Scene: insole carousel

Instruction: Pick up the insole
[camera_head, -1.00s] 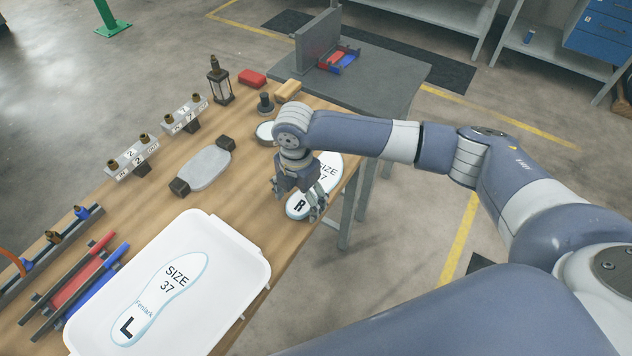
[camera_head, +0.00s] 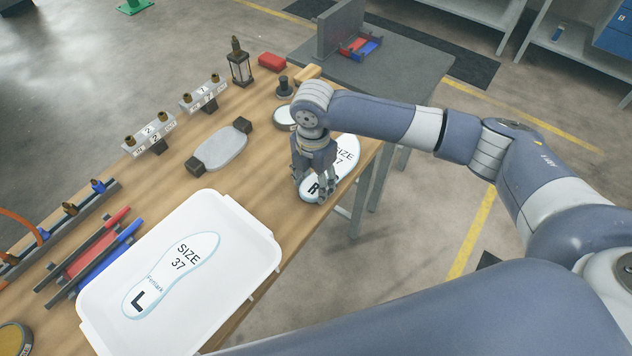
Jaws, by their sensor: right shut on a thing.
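A white insole marked "R" and "SIZE 37" (camera_head: 346,149) lies at the right edge of the wooden table. My right gripper (camera_head: 315,196) points down at the insole's near end, with its fingers shut on it by the letter R. My wrist hides part of the insole's left side, and I cannot tell whether it is clear of the table. A second insole marked "L" and "SIZE 37" (camera_head: 172,272) lies flat in a white tray (camera_head: 236,287) at the front. My left gripper is not in view.
A grey oval plate with dark end blocks (camera_head: 221,147) lies left of my right gripper. Numbered blocks (camera_head: 150,136) and a lantern-like fitting (camera_head: 240,65) stand along the left edge. Red and blue bars (camera_head: 95,255) lie left of the tray. A grey table (camera_head: 410,66) stands behind.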

